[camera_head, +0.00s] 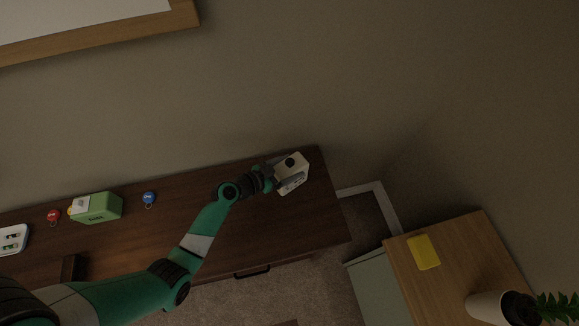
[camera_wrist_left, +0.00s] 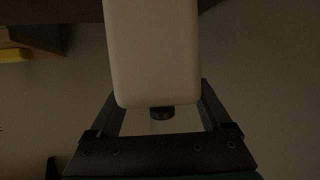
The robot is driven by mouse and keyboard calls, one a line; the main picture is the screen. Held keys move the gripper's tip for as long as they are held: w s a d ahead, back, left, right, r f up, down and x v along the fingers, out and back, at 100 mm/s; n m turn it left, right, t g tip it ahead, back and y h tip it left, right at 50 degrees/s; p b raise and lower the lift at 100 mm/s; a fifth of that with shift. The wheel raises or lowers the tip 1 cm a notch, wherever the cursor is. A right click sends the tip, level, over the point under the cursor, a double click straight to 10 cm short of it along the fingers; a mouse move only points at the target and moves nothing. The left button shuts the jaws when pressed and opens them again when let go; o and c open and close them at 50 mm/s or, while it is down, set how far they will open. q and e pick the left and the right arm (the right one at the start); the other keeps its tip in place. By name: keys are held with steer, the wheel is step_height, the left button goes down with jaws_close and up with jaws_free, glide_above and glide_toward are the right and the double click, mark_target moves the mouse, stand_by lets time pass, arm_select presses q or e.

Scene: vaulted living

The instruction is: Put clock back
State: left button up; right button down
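The clock (camera_head: 297,174) is a small pale box with a dark round knob, at the right end of the long dark wooden table (camera_head: 265,235) in the head view. My left gripper (camera_head: 287,182) is at the clock, with a finger across its near side. In the left wrist view the pale clock body (camera_wrist_left: 152,50) fills the middle, and the fingers of my left gripper (camera_wrist_left: 160,105) meet it on both sides. It looks held. Whether the clock touches the tabletop I cannot tell. My right gripper is not in view.
A green box (camera_head: 98,208), a red round item (camera_head: 54,215), a blue round item (camera_head: 149,198) and a white tray (camera_head: 22,237) are on the table's left. A wooden cabinet (camera_head: 455,255) with a yellow item (camera_head: 423,252) and a potted plant (camera_head: 490,307) stands right.

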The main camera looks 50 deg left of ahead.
arm_select(q)
steer(key=shift+o, duration=1.1)
steer(key=shift+r, duration=0.1)
steer(key=shift+s+r+p, duration=0.15)
steer(key=shift+r+p, duration=0.05)
steer(key=shift+p, duration=0.1)
steer(key=p+v, duration=0.1)
steer(key=v, duration=1)
steer(key=shift+s+p, duration=0.35)
steer(key=shift+a, duration=0.1)
